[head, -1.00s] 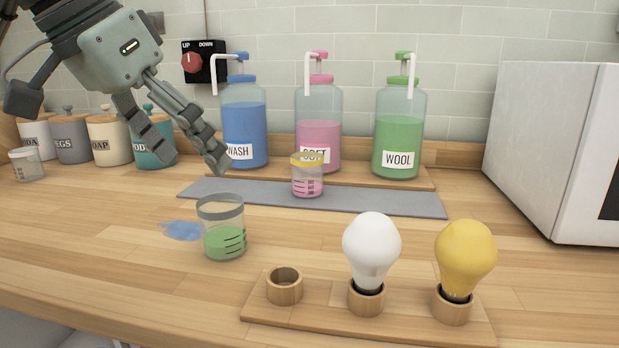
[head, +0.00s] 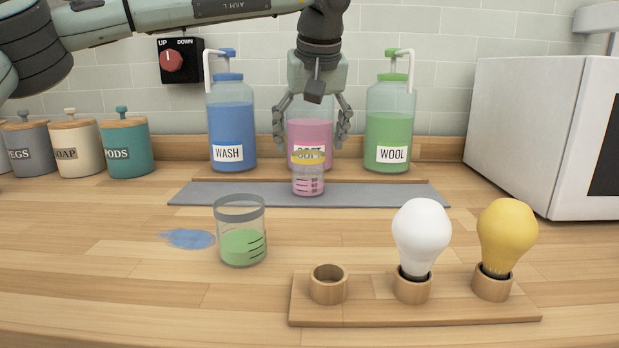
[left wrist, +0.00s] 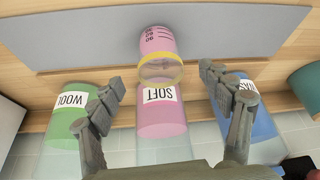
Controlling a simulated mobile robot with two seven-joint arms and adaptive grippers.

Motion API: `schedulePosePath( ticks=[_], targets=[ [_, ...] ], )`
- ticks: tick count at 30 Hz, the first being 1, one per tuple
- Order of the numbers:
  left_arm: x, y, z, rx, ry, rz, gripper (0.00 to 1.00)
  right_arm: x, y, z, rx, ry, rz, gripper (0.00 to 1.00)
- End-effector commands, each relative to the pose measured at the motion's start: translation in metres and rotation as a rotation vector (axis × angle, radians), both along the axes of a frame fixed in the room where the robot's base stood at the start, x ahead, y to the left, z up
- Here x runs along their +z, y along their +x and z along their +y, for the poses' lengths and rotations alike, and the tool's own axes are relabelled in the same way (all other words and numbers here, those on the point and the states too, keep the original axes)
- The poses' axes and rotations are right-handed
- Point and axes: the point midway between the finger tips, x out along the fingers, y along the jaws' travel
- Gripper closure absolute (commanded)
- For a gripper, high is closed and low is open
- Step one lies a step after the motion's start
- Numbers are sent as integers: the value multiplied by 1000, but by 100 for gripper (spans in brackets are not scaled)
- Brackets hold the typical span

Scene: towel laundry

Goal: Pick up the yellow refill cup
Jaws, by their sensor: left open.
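The yellow refill cup (head: 308,182) is a small clear cup with a yellow rim, dark marks and pink liquid. It stands upright on the grey mat (head: 230,194) in front of the pink SOFT bottle. My left gripper (head: 310,142) is open and points down, its fingers spread to either side just above and behind the cup's rim in the head view. In the left wrist view the cup (left wrist: 158,42) lies ahead, between and beyond the open fingertips (left wrist: 161,80), with nothing held. My right gripper is not in view.
The blue WASH bottle (head: 232,125), pink SOFT bottle (head: 309,122) and green WOOL bottle (head: 390,125) stand close behind. A grey-rimmed cup with green liquid (head: 241,245), a blue spill (head: 190,238) and a bulb holder (head: 450,312) are in front.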

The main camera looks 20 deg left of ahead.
Motion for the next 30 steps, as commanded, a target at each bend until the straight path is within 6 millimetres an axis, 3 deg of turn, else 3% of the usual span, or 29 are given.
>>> schedulePosePath(
  ticks=[7, 12, 21, 30],
  targets=[
    [-29, 14, 7, -1, 1, 3, 22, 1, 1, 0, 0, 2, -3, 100],
    [-50, 22, 12, -2, -1, 3, 22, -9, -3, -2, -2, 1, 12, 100],
    [-55, 24, 13, -3, -1, 3, 22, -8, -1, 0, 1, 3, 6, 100],
    [-55, 24, 12, -3, -1, 3, 58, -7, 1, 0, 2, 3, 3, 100]
  ],
)
